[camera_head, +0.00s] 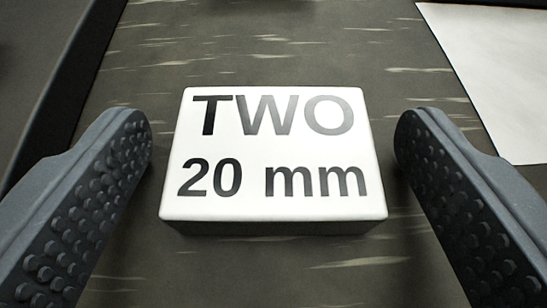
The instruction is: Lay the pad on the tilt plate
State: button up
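A white block (273,150) lies flat in the middle of the camera view, marked "TWO" and "20 mm" in dark letters. It may be the pad; a tilt plate cannot be made out for sure. My gripper (273,145) is open, with its two grey studded fingers on the left and right of the block. There is a clear gap between each finger and the block, and neither finger touches it.
The block rests on a dark streaked surface (250,50). A white sheet or panel (505,75) lies at the upper right. A dark raised edge (70,90) runs along the left. The surface behind the block is clear.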

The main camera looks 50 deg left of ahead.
jog(key=shift+f+b, duration=0.1)
jog(key=shift+b, duration=0.75)
jog(key=p+v, duration=0.5)
jog(key=v, duration=0.9)
jog(key=shift+p, duration=0.35)
jog(key=shift+s+a, duration=0.1)
jog(key=shift+a, duration=0.05)
